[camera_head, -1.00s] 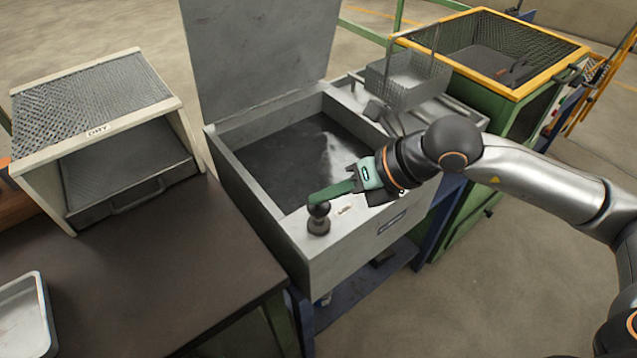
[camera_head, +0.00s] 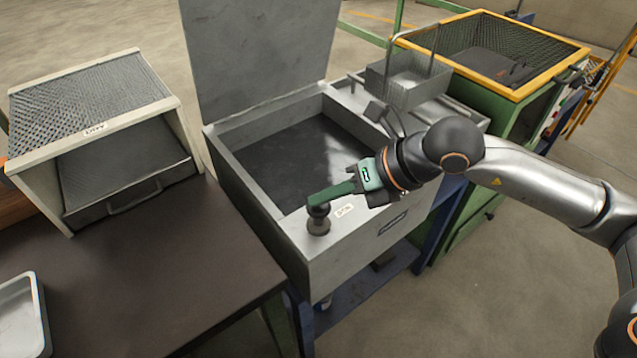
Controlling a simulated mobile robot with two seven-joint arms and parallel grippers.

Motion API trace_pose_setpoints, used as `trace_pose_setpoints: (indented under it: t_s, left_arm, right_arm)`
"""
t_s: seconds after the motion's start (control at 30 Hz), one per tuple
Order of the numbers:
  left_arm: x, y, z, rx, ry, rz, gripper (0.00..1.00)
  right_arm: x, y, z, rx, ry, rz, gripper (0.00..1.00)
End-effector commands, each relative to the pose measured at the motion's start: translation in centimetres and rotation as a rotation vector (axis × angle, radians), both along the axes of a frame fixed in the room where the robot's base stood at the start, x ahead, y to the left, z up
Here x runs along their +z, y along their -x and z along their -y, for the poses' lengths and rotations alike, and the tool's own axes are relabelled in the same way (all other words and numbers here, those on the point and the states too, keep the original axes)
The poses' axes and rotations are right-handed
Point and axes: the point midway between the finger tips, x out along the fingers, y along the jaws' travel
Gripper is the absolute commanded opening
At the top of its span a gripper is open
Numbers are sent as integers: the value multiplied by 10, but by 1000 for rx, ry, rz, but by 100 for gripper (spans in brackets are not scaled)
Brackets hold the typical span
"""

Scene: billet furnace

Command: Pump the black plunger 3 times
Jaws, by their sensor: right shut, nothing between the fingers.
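The black plunger (camera_head: 318,222) stands upright on the front ledge of the grey open tank (camera_head: 345,243), near its left front corner. It has a round dark knob on a wider base. My right gripper (camera_head: 313,200) is shut and empty, its green fingers pointing left. The fingertips lie over the top of the knob and appear to touch it; they hide part of its top. My left gripper is not in view.
The tank's raised lid (camera_head: 262,50) stands behind it. A wire basket (camera_head: 408,80) is at the back right, beside a green bin with a yellow rim (camera_head: 470,75). A drying box (camera_head: 95,140) and metal tray (camera_head: 22,318) sit on the dark table (camera_head: 150,280).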

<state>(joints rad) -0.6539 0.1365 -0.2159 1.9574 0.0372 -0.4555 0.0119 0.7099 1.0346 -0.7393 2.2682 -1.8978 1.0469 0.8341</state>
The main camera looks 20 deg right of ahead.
Motion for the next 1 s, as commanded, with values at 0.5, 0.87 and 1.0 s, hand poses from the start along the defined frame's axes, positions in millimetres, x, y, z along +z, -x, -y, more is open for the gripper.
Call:
trace_pose_setpoints:
  t_s: [0.5, 0.87, 1.0]
  left_arm:
    - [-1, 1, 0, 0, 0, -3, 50]
    - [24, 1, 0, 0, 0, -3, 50]
    - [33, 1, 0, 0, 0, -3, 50]
  right_arm:
    - [-2, 3, 2, -1, 13, -24, 0]
    - [36, 2, 2, -1, 11, -18, 0]
    - [51, 2, 2, -1, 9, -15, 0]
